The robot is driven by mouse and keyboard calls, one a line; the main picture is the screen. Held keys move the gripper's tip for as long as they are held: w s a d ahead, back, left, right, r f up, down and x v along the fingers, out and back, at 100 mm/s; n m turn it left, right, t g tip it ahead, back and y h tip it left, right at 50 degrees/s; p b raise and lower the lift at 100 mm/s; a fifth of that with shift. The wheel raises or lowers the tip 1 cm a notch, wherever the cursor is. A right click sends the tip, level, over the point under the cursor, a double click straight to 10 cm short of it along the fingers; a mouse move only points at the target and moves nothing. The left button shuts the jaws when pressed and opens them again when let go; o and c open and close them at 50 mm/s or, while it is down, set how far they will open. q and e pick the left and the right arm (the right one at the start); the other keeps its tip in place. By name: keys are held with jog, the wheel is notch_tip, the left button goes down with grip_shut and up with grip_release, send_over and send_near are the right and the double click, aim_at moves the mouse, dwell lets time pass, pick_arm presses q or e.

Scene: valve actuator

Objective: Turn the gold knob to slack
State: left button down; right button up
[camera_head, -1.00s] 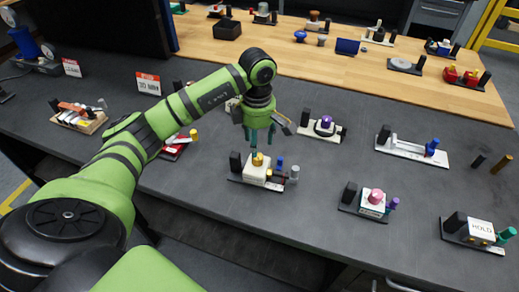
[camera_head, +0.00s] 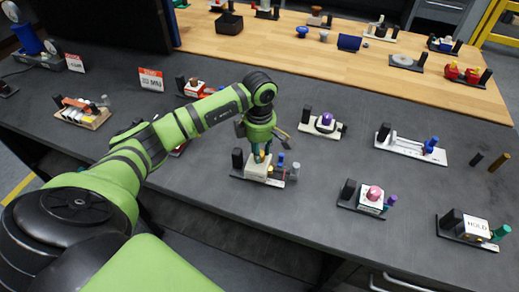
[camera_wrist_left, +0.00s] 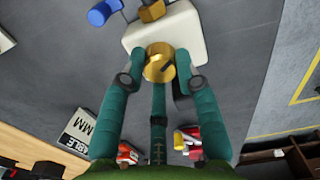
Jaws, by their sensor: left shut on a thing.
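The gold knob (camera_wrist_left: 159,62) is round and sits at the edge of a white block (camera_wrist_left: 190,33) in the left wrist view. The white block (camera_head: 255,172) stands on a small fixture near the front of the dark table in the head view. My left gripper (camera_head: 261,155) points down onto this block and hides most of the knob there. In the left wrist view my teal fingers (camera_wrist_left: 158,72) are closed against both sides of the gold knob. My right gripper is in neither view.
A fixture with a pink knob (camera_head: 374,193) stands to the right, one with a purple knob (camera_head: 325,119) behind. A HOLD block (camera_head: 475,229) is at far right. Bare table lies between them.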

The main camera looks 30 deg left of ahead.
pick_arm(q)
jog(key=shift+f, duration=0.1)
jog(key=shift+n+b, duration=0.7)
jog(key=shift+n, duration=0.4)
jog(key=n+b, duration=0.1)
jog(key=n, duration=0.1)
jog(key=shift+f+n, duration=0.1)
jog(key=shift+n, duration=0.2)
jog(key=n+b, duration=0.1)
jog(key=n, duration=0.2)
jog(key=shift+n+b, duration=0.3)
jog(key=shift+b, duration=0.05)
jog(key=n+b, duration=0.1)
jog(key=n, duration=0.2)
jog(key=shift+n, duration=0.3)
jog(key=n+b, duration=0.1)
jog(key=n, duration=0.5)
jog(key=n+b, duration=0.1)
jog(key=n, duration=0.5)
jog(key=shift+a+n, duration=0.1)
jog(key=shift+n, duration=0.3)
